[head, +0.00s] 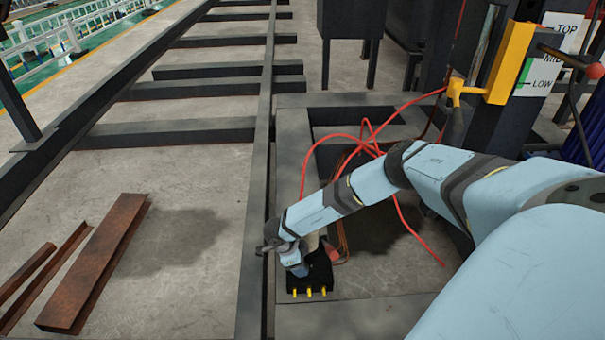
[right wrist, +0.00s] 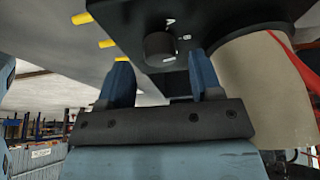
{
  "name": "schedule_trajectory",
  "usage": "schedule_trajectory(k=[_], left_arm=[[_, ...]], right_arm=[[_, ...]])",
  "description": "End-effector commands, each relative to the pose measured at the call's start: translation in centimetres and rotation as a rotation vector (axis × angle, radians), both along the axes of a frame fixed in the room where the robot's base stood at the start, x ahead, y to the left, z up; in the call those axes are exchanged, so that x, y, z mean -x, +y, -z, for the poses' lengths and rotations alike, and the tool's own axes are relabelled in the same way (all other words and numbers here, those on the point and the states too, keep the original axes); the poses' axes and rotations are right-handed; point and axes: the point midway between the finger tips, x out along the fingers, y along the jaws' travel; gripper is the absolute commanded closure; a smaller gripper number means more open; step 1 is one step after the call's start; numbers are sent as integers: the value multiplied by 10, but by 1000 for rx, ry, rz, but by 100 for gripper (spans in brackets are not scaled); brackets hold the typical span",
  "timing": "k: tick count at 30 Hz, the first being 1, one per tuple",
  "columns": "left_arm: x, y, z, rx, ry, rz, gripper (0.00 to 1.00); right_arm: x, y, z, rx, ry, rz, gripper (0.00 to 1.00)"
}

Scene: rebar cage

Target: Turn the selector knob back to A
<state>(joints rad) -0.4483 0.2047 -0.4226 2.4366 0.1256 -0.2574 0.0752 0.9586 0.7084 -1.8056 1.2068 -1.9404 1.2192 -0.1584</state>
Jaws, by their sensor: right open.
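The selector knob (right wrist: 160,46) is a dark round knob on a black control box (right wrist: 215,25) in the right wrist view. White marks, among them an A and what looks like a B, surround it. Which mark it points to is hard to tell. My right gripper (right wrist: 161,75) is open, its two blue fingers apart on either side of the knob's line and apparently short of it. In the head view the black box (head: 319,277) sits low by the dark beam, with my right gripper (head: 297,264) over it; the knob is hidden there. My left gripper is out of view.
A beige cylinder (right wrist: 258,90) stands close beside the right finger. Yellow pegs (right wrist: 106,44) stick out from the box edge. Red cables (head: 372,140) loop behind my right arm. Rusty steel pieces (head: 98,265) lie on the open floor at left.

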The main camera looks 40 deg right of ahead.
Motion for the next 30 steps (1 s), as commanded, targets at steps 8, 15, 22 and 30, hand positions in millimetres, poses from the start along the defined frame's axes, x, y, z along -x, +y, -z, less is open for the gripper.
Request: schedule_trajectory(k=[8,15,22,30], left_arm=[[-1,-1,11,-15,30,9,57],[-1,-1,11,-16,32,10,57],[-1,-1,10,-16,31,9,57],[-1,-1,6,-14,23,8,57]], right_arm=[[4,-6,18,0,-1,0,41],[5,-6,18,1,-1,0,41],[5,-6,18,1,-1,0,89],[5,-6,17,1,-1,-25,89]])
